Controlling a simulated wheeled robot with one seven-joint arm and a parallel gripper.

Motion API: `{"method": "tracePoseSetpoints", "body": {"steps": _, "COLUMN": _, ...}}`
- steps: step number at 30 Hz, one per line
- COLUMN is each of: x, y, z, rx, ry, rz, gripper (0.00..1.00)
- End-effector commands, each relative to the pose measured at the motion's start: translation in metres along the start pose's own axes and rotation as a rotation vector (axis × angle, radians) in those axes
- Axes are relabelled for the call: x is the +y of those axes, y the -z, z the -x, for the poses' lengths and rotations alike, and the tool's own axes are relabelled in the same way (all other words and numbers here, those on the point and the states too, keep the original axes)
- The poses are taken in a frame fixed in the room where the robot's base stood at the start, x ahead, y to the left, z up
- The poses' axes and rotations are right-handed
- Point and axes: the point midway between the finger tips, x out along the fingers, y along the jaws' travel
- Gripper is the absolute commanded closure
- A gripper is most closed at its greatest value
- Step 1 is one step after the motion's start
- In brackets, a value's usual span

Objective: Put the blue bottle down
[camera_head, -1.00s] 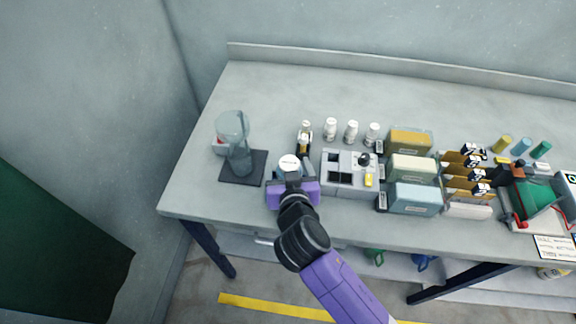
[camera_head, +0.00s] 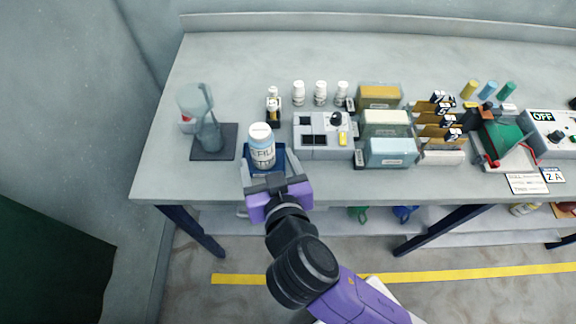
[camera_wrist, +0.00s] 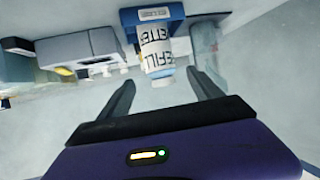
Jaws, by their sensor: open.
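The blue bottle (camera_head: 262,152), pale blue with a white cap and a printed label, stands upright in a dark blue holder (camera_head: 279,164) at the table's front edge. In the wrist view the bottle (camera_wrist: 156,50) appears cap down against the blue holder (camera_wrist: 130,17). My gripper (camera_head: 264,182) is open on the near side of the bottle. In the wrist view its two fingers (camera_wrist: 160,80) are spread, with the bottle beyond them and clear of both. The bottle's base is hidden in the holder.
A glass vessel (camera_head: 207,130) stands on a dark mat (camera_head: 226,150) to the left. A grey device (camera_head: 318,147) sits close on the right, with coloured tanks (camera_head: 390,152) past it. Several small white bottles (camera_head: 320,93) stand behind. The front-left table corner is bare.

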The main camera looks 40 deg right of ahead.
Motion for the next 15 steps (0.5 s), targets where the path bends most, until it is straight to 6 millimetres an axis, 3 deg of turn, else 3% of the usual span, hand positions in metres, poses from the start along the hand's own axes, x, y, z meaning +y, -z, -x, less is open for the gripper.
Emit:
{"method": "tracePoseSetpoints", "body": {"steps": 8, "x": 0.001, "y": -0.002, "z": 0.002, "rx": -0.003, "ry": 0.003, "rz": 0.004, "gripper": 0.26}}
{"method": "tracePoseSetpoints", "body": {"steps": 11, "x": 0.004, "y": -0.015, "z": 0.005, "rx": -0.019, "ry": 0.031, "rz": 0.029, "gripper": 0.26}}
{"method": "tracePoseSetpoints", "body": {"steps": 15, "x": 0.015, "y": -0.051, "z": 0.021, "rx": -0.056, "ry": 0.126, "rz": 0.095, "gripper": 0.26}}
